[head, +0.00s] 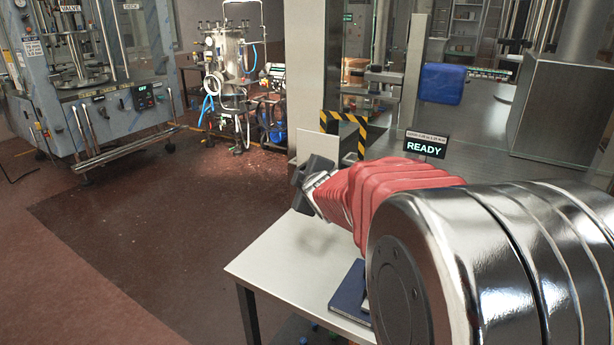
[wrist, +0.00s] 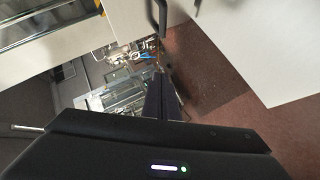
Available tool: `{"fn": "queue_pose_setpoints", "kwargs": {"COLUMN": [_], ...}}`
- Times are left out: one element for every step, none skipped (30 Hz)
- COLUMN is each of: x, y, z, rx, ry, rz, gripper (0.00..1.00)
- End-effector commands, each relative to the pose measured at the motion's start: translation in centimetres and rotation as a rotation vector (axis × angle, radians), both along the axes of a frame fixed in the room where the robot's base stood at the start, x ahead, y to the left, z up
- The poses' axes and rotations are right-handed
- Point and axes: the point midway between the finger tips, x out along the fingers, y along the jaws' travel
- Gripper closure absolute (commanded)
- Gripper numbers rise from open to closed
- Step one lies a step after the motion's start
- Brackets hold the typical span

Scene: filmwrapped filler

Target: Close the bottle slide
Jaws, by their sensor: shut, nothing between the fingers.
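I cannot tell for sure which part is the bottle slide. A pale upright panel (head: 318,147) stands beside a black-and-yellow striped frame (head: 345,118) at the machine, behind my gripper (head: 307,186). The wrist view shows a dark bar-like handle (wrist: 161,18) by a pale surface at the top. My gripper is shut and empty, held above the pale table, with its dark fingers angled to the left. In the wrist view my gripper (wrist: 158,82) points up toward the handle, apart from it. My red-sleeved arm hides part of the machine front.
A pale table (head: 270,265) is below my gripper, with a dark blue book-like item (head: 350,292) on it. A sign reading READY (head: 425,146) and a blue box (head: 442,84) are at the machine. Open reddish floor (head: 150,215) lies to the left.

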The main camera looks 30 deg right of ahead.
Motion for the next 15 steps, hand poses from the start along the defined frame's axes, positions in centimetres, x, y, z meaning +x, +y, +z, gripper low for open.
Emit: {"fn": "queue_pose_setpoints", "kwargs": {"x": [-1.1, -1.8, -2.7, -3.4, -4.2, -5.2, -6.0, -6.8, -7.9, -8.7, -9.6, -10.7, -11.6, -12.5, -13.7], "y": [1.2, 1.7, 2.5, 3.0, 3.6, 4.3, 4.9, 5.5, 6.3, 6.9, 7.5, 8.4, 9.0, 9.7, 10.5], "z": [0.4, 0.5, 0.5, 0.5, 0.5, 0.4, 0.3, 0.2, 0.0, -0.1, -0.3, -0.5, -0.7, -0.9, -1.2], "rx": [0.039, 0.066, 0.102, 0.128, 0.155, 0.192, 0.220, 0.248, 0.284, 0.312, 0.339, 0.377, 0.405, 0.432, 0.469], "ry": [0.010, 0.018, 0.031, 0.040, 0.049, 0.063, 0.073, 0.083, 0.098, 0.108, 0.121, 0.136, 0.149, 0.162, 0.179], "rz": [-0.024, -0.041, -0.062, -0.080, -0.096, -0.118, -0.134, -0.149, -0.170, -0.185, -0.200, -0.219, -0.234, -0.248, -0.267], "gripper": [1.00, 1.00, 1.00, 1.00, 1.00, 1.00, 1.00, 1.00, 1.00, 1.00, 1.00, 1.00, 1.00, 1.00, 1.00]}}
